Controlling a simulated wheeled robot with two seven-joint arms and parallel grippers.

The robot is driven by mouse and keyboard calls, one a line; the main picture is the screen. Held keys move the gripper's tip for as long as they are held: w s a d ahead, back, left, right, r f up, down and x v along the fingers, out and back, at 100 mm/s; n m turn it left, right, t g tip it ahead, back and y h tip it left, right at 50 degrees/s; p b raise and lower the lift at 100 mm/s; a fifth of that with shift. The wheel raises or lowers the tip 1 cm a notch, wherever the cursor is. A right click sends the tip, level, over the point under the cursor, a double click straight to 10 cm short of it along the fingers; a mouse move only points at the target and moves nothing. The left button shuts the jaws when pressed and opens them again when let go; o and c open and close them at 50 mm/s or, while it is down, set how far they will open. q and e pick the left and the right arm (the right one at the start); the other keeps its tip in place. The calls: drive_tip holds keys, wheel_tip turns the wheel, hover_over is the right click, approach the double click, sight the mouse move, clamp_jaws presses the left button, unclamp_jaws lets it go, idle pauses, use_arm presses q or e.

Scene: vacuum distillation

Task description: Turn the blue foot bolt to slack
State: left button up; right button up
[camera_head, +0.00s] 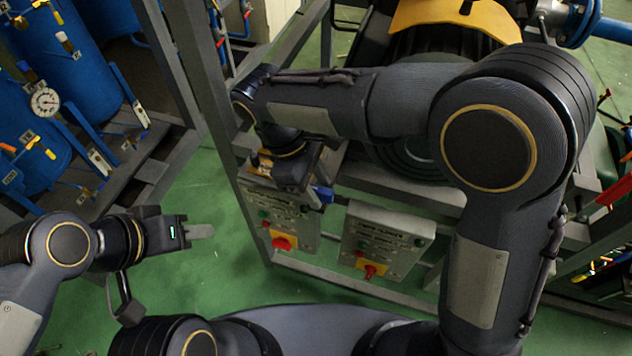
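A small blue part (323,194), which looks like the blue foot bolt, shows at the frame just above the control boxes. My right gripper (308,182) points down right beside it, at its left. The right hand and wrist hide much of this spot, so I cannot tell whether the fingers touch the blue part or how far apart they are. My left gripper (200,231) hangs over the green floor at the left, apart from everything and empty. Its fingers overlap in this view, so their gap does not show.
Two grey control boxes with red and yellow switches, the left one (300,222) and the right one (400,235), hang on the grey metal frame (215,95). Blue tanks (75,85) with a gauge (45,101) stand at upper left. Green floor (190,185) lies open between.

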drive_tip(key=shift+c, duration=0.2)
clamp_jaws()
